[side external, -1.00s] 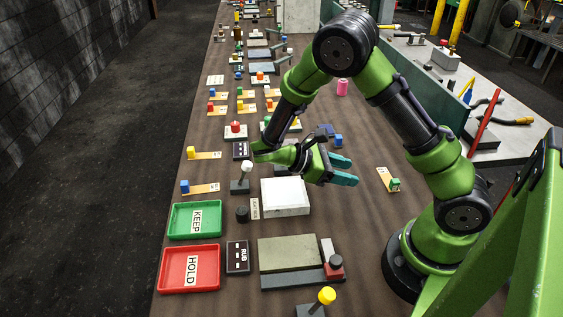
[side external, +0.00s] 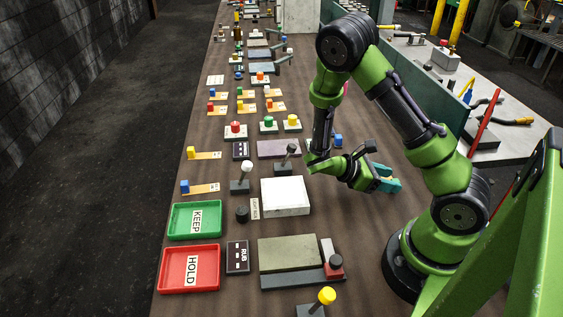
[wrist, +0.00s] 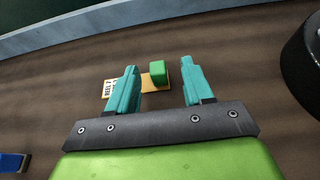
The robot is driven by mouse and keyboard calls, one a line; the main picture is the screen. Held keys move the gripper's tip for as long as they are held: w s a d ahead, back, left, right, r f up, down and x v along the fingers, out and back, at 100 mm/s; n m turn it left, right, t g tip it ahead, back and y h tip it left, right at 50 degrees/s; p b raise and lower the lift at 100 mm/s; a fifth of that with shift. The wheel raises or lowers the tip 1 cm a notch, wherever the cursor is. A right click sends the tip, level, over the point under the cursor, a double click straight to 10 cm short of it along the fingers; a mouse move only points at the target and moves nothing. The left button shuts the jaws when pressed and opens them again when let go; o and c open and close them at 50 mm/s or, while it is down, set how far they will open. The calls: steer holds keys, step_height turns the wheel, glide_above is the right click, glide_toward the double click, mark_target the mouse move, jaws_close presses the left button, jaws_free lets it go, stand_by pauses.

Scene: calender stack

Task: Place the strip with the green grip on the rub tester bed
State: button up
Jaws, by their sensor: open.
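The strip with the green grip is a tan strip (wrist: 153,84) with a green block grip (wrist: 157,72) and a small printed label. In the wrist view it lies on the brown table, with the grip between my two teal fingers, nearer the camera's far side. My gripper (side external: 391,180) is open, at the right of the table; in the wrist view (wrist: 160,75) its fingers are apart with nothing clamped. In the side view my gripper hides the strip. The rub tester bed (side external: 287,253) is a flat grey-green pad by the RUB label (side external: 237,256), bare on top.
A yellow-knobbed lever (side external: 325,297) stands in front. A white block (side external: 285,196) is behind the bed. Green KEEP (side external: 175,221) and red HOLD (side external: 167,270) trays are at left. A blue item (wrist: 13,162) lies lower left in the wrist view.

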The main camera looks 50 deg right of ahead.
mark_target(397, 180)
steer(key=shift+x, duration=1.95)
steer(key=shift+w, duration=0.2)
jaws_close()
steer(key=shift+r, duration=0.1)
